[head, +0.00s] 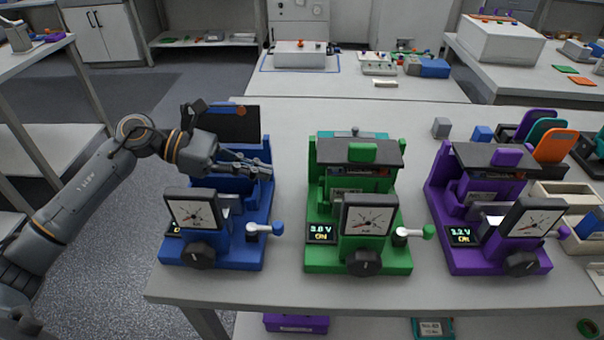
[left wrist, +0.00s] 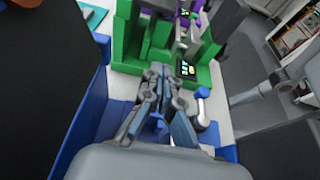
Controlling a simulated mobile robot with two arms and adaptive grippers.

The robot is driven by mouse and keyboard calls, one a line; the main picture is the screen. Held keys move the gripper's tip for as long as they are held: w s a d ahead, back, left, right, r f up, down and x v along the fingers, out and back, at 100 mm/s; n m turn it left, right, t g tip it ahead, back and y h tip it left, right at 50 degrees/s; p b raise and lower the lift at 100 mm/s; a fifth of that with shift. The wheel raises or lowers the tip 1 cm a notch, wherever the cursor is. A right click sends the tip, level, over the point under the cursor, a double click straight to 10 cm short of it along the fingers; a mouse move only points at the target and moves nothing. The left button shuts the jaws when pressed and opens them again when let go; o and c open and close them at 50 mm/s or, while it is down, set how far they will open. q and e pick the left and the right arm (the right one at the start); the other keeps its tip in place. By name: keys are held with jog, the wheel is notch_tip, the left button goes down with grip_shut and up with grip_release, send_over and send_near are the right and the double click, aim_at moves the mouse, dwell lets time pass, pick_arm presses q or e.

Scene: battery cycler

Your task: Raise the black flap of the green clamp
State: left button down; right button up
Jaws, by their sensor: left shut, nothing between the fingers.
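The green clamp (head: 316,250) stands in the middle of the table. Its black flap (head: 388,153) lies flat across the top, with a green block on it, above a dark battery-like item (head: 345,172). A dial and a lit "3.8 V" display (head: 320,232) are at its front. My left gripper (head: 268,170) is shut and empty, over the blue clamp's right side and left of the green clamp, apart from its flap. In the left wrist view the shut fingers (left wrist: 161,72) point towards the green clamp (left wrist: 128,45). My right gripper is not in view.
The blue clamp (head: 258,210) is under my left gripper; its black flap (head: 232,122) stands up. A purple clamp (head: 455,255) with its flap down stands to the right. Coloured cards, small blocks and trays fill the far right. The table behind the green clamp is clear.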

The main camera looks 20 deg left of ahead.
pick_arm(q)
jog(key=shift+w+d, duration=0.1)
jog(key=shift+d, duration=0.3)
jog(key=p+x, duration=0.3)
jog(key=x, duration=0.5)
jog(key=shift+d, duration=0.2)
notch_tip(320, 180, up, 4)
jog(key=shift+w+f+p, duration=0.1)
jog(key=shift+f+p, duration=0.1)
jog(key=shift+p, duration=0.8)
